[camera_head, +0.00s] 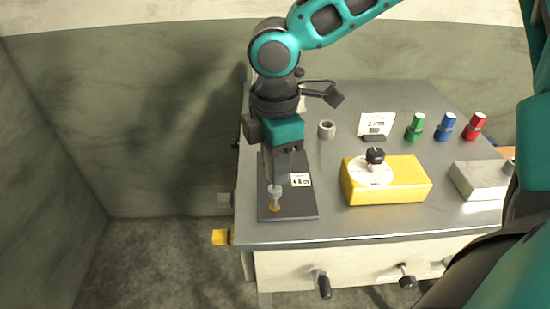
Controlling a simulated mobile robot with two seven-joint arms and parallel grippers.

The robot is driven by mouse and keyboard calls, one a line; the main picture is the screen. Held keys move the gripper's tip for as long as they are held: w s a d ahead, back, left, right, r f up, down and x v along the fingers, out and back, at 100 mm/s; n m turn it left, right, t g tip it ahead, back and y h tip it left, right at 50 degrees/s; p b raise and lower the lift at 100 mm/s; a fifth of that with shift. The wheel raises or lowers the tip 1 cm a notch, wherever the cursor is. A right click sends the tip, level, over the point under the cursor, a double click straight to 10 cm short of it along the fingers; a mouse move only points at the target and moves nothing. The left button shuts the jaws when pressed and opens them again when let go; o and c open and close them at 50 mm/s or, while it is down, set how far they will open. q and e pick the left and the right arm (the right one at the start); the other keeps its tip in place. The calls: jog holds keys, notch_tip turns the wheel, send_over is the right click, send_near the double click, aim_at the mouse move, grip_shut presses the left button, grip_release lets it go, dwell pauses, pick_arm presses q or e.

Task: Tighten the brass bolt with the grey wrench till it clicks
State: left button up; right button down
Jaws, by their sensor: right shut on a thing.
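My right gripper (281,175) points down over the left part of the grey worktop (335,225). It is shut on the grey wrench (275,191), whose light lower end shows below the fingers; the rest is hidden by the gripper. The brass bolt (274,208) shows as a small golden spot on the dark plate (298,208), right under the wrench's lower end. The wrench end appears to be at the bolt, but I cannot tell how fully it is seated. My left gripper is not in view.
A yellow box (415,185) with a black knob (375,155) stands right of the plate. A grey ring (327,129), a label stand (376,125), and green (415,128), blue (445,127) and red (474,127) pieces stand behind. A pale block (477,180) is at right.

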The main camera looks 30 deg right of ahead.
jog(key=shift+f+b, duration=0.3)
jog(key=shift+f, duration=0.4)
dwell(0.5)
jog(key=shift+m, duration=0.9)
jog(key=m, duration=0.4)
jog(key=shift+m, duration=0.4)
jog(key=m, duration=0.3)
jog(key=shift+s+m+b, duration=0.1)
jog(key=shift+m+b, duration=0.2)
jog(key=shift+m, duration=0.1)
jog(key=m, duration=0.4)
jog(key=shift+m+b, duration=0.3)
jog(key=shift+r+p, duration=1.15)
